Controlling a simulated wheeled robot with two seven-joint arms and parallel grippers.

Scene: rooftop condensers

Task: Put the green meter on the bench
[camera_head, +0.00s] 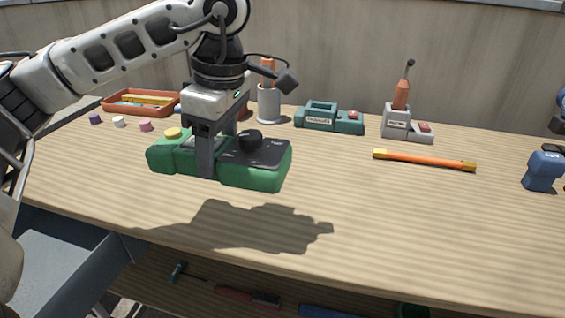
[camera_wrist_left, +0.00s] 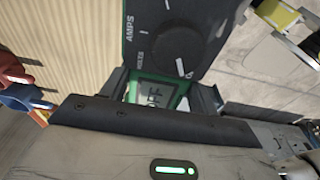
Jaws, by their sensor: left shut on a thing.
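The green meter (camera_head: 266,172) is held in my left gripper (camera_head: 204,160) above the wooden bench (camera_head: 370,225). A gap and a shadow on the bench top below show that it is off the surface. It has a green case, a dark face and a black dial. In the left wrist view the meter (camera_wrist_left: 185,32) shows its dial, the word AMPS and a small screen reading OFF. The left gripper's fingers close across the meter's body in the head view.
Along the bench's back stand a red tray (camera_head: 118,108), a grey cup (camera_head: 268,104), a teal holder (camera_head: 328,118) and a grey stand (camera_head: 398,124). The front middle is clear. Tools lie on a lower shelf.

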